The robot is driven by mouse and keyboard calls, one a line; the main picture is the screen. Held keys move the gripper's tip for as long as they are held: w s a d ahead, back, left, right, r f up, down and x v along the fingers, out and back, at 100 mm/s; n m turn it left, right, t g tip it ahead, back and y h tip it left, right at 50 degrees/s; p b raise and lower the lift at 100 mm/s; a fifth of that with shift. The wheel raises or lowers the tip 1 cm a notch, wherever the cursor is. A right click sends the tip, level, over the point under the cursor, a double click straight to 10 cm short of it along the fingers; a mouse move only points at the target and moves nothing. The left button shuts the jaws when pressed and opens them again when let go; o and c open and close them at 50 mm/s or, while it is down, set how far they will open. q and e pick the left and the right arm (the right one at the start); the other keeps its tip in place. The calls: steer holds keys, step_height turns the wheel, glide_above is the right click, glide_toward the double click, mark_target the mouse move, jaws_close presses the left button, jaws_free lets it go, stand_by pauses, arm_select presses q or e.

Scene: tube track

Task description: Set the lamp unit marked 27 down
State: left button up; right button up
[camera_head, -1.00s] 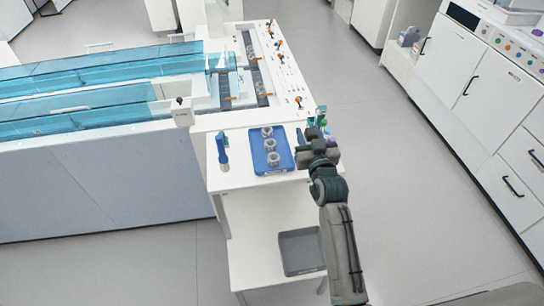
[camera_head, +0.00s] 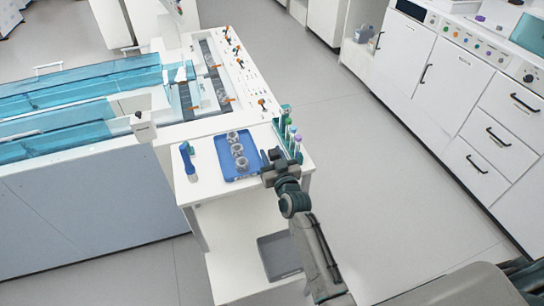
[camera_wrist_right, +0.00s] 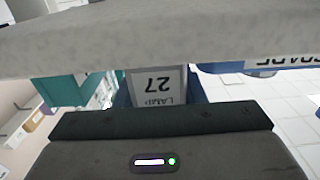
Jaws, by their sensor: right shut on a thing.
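The lamp unit marked 27 (camera_wrist_right: 157,86) shows in the right wrist view as a pale label reading "LAMP 27", upside down, with dark blue beside it. My right gripper (camera_head: 273,162) is shut on it, over the right part of the white bench top. In the right wrist view the gripper (camera_wrist_right: 160,108) shows as a dark bar in front of the unit. In the head view the gripper mostly hides the unit. I cannot tell whether the unit touches the bench. My left gripper is not in view.
A blue tray (camera_head: 226,171) with three clear round pieces lies left of the gripper. A teal rack (camera_head: 284,122) with capped tubes stands just behind and right. A blue upright object (camera_head: 187,158) stands at the bench's left. A grey tray (camera_head: 268,262) lies on the lower shelf.

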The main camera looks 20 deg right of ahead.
steer(key=shift+f+b, duration=0.2)
steer(key=shift+b, duration=0.1)
steer(key=o, duration=1.2)
steer(key=shift+r, duration=0.1)
